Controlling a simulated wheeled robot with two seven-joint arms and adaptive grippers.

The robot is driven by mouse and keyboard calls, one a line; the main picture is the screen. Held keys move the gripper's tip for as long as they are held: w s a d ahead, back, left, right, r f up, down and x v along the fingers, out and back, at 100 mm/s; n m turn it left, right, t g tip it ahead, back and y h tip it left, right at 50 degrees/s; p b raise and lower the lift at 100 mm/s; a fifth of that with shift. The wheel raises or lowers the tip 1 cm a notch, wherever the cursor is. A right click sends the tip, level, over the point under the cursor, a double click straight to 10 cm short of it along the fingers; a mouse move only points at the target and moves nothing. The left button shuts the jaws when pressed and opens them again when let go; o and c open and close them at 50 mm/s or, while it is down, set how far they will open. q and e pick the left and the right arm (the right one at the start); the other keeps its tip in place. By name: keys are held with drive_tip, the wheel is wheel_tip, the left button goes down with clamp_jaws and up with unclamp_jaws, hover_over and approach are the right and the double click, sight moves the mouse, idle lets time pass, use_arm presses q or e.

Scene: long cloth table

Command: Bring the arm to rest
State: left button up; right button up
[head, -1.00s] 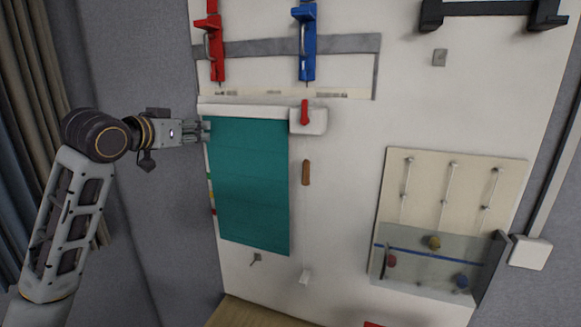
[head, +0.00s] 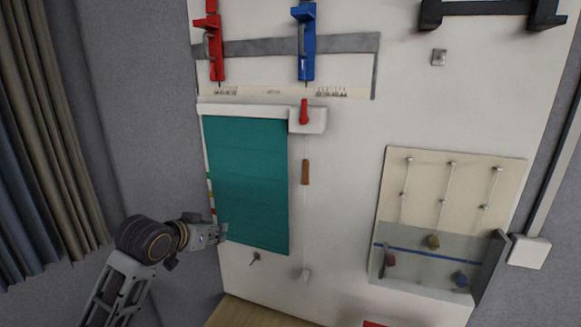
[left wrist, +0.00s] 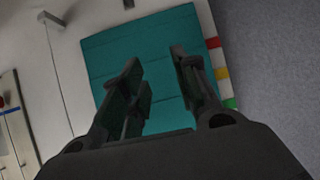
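My left gripper (head: 222,233) is at the lower left edge of the teal blind in the head view. In the left wrist view the left gripper (left wrist: 155,85) has its fingers apart with nothing between them, and the teal blind (left wrist: 170,50) lies beyond them. I cannot tell whether the fingers touch the blind. My right gripper is not in view.
The teal blind (head: 250,180) hangs on a white board (head: 345,200). A red clamp (head: 213,45) and a blue clamp (head: 305,45) are above it. A panel with strings and coloured knobs (head: 450,180) is at right. A curtain (head: 60,130) hangs at far left.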

use_arm(q)
drive_tip(key=s+a+f+n+g+y, duration=0.1)
drive_tip(key=s+f+g+y, duration=0.45)
drive_tip(key=s+f, duration=2.45)
wheel_tip(320, 180, down, 35)
drive_tip(key=s+g+h+b, duration=0.2)
drive_tip(key=g+h, duration=0.1)
drive_tip(key=g, duration=0.1)
drive_tip(key=s+a+f+b, duration=0.1)
drive_tip(key=s+a+f, duration=0.1)
drive_tip(key=s+f, duration=0.9)
drive_tip(key=s+a+f+b, duration=0.1)
drive_tip(key=s+a+f, duration=0.1)
drive_tip(key=s+f, duration=0.9)
drive_tip(key=shift+s+a+g+y, duration=0.25)
drive_tip(key=shift+s+g+y, duration=0.1)
drive_tip(key=shift+g, duration=0.1)
drive_tip(key=shift+c, duration=0.3)
